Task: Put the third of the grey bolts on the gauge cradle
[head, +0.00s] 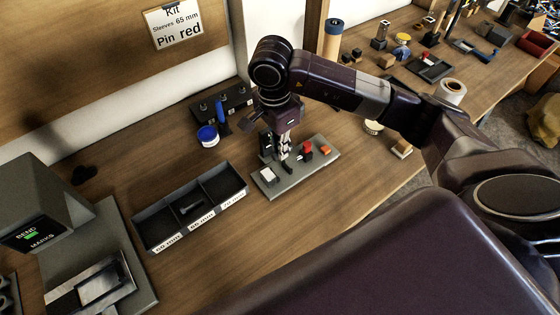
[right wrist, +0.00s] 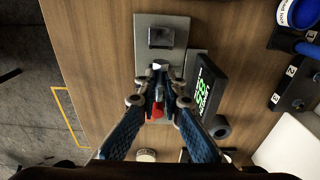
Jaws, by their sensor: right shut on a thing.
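My right gripper (head: 284,158) is over the grey gauge plate (head: 268,188) and points down. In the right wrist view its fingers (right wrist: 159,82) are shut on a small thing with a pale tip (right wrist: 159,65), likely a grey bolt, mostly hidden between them. The plate (right wrist: 144,50) carries a dark square block (right wrist: 160,38), a red part (head: 307,148) and a display with green digits (right wrist: 205,88). I cannot tell whether the held thing touches the plate or cradle. Another grey bolt (head: 191,208) lies in the middle of the sorting tray. My left gripper is not in view.
The dark three-compartment tray (head: 160,250) has labels on its front wall. A black rack (head: 237,99) and a blue pot (head: 207,137) stand behind. A bend-marks machine (head: 45,215) is at left. Bare wood lies between tray and plate.

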